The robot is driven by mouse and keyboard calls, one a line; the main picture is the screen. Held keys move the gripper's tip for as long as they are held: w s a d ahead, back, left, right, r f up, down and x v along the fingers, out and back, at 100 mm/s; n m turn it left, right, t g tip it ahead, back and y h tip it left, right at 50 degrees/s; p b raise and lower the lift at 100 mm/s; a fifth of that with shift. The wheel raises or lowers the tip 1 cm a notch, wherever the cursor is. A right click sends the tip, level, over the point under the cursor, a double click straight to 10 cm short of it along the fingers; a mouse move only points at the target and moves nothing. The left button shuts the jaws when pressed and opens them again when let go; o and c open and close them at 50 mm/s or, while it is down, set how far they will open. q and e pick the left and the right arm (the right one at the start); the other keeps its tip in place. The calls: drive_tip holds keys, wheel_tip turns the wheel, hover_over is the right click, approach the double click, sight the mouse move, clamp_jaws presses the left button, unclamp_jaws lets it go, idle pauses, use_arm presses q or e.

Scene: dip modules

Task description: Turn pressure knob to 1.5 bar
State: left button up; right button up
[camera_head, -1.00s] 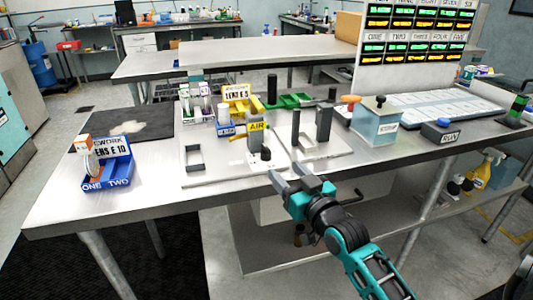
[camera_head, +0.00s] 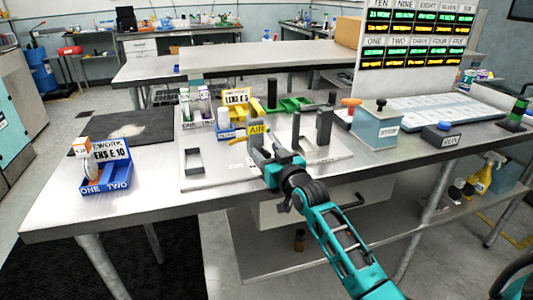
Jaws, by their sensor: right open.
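The yellow AIR sign (camera_head: 257,129) stands on the light base plate (camera_head: 225,172) on the workbench. The small black knob just in front of that sign is now behind or between my right gripper's fingers and I cannot make it out. My right gripper (camera_head: 267,146) is open, with its fingers at the front of the AIR unit. I cannot tell whether they touch it. No scale or pressure reading is legible. My left gripper is not in view.
Dark upright posts (camera_head: 323,127) stand close to the right of my right gripper. A blue-grey box (camera_head: 375,130) and a blue button box (camera_head: 441,135) are further right. A blue bin (camera_head: 106,178) sits at the left. The bench front between the bin and the plate is clear.

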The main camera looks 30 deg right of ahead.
drive_tip(key=shift+w, duration=0.4)
drive_tip(key=c, duration=1)
drive_tip(key=shift+o, duration=0.2)
drive_tip(key=shift+r+m+h+p, duration=0.25)
drive_tip(key=shift+m+h+p, duration=0.05)
drive_tip(key=shift+p, duration=0.3)
drive_tip(key=shift+f+h+p, duration=0.15)
drive_tip(key=shift+h+p, duration=0.35)
drive_tip(key=o, duration=1)
drive_tip(key=shift+c, duration=0.2)
